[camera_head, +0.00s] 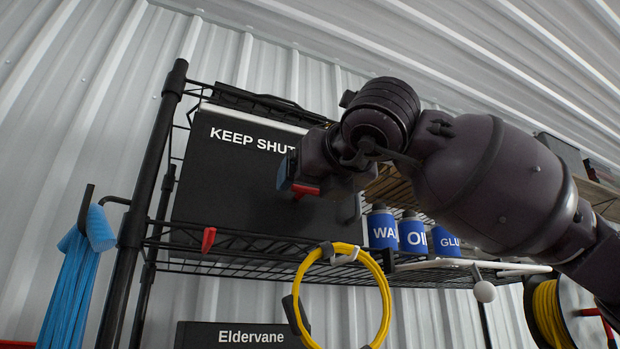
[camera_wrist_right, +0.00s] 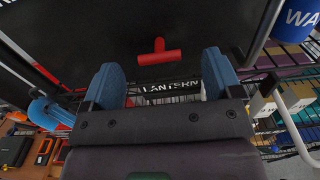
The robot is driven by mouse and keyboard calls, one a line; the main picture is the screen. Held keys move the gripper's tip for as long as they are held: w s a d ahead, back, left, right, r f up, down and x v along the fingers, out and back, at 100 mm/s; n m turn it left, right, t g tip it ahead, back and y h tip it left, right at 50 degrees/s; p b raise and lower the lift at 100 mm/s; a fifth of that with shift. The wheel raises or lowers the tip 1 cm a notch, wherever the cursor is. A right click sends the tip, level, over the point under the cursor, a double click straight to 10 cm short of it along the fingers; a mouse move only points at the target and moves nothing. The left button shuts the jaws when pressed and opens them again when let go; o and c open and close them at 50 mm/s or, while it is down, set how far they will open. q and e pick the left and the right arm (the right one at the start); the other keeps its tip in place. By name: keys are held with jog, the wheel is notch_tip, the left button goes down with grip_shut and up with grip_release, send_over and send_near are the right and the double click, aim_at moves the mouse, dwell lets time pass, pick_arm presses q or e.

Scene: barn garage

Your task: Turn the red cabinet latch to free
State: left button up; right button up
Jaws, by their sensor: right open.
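The red latch (camera_wrist_right: 160,52) is a small T-shaped handle on the dark cabinet face. In the right wrist view its long bar lies roughly level, with a short stem above. My right gripper (camera_wrist_right: 160,82) is open, its blue fingertips apart on either side of the latch's line; the latch appears just beyond them. Contact cannot be told. In the head view the black cabinet (camera_head: 235,182) marked "KEEP SHUT" stands on the wire shelf. My right gripper (camera_head: 290,176) is at its right part, with a bit of red latch (camera_head: 305,189) showing beside it; my wrist hides the rest. My left gripper is out of view.
A red piece (camera_head: 208,240) hangs at the shelf's front edge. Blue-labelled bottles (camera_head: 412,234) stand right of the cabinet. A yellow cable coil (camera_head: 384,300) hangs below. A black post (camera_head: 150,170) and blue strands (camera_head: 72,280) are at the left.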

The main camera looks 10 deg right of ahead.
jog(key=shift+w+a, duration=0.15)
jog(key=shift+w, duration=0.65)
jog(key=c, duration=0.9)
jog(key=shift+c, duration=0.2)
